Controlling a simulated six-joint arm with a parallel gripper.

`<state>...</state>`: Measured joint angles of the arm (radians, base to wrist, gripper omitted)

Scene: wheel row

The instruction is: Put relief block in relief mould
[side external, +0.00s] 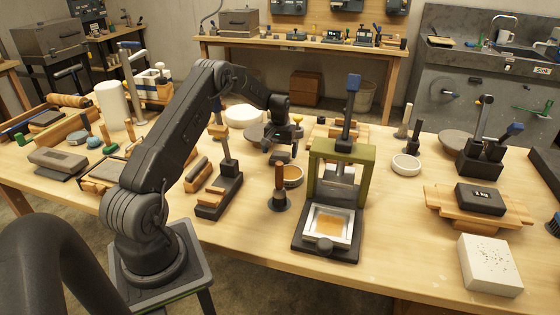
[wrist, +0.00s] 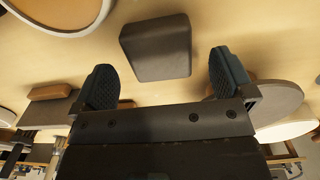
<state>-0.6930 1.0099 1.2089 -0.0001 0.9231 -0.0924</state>
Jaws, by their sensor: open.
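In the wrist view the block (wrist: 155,48) is between and ahead of the two fingers, with gaps on both sides. My gripper (side external: 274,142) is open and empty, low over the table by the block; its fingers also show in the wrist view (wrist: 162,72). A square metal tray with a tan inside (side external: 330,226), possibly the relief mould, sits on the base of a green press; I cannot tell for certain.
The green press (side external: 345,152) stands to the right of my gripper. A grey disc (wrist: 262,105) lies beside the right finger. Table is clear at front centre (side external: 240,235).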

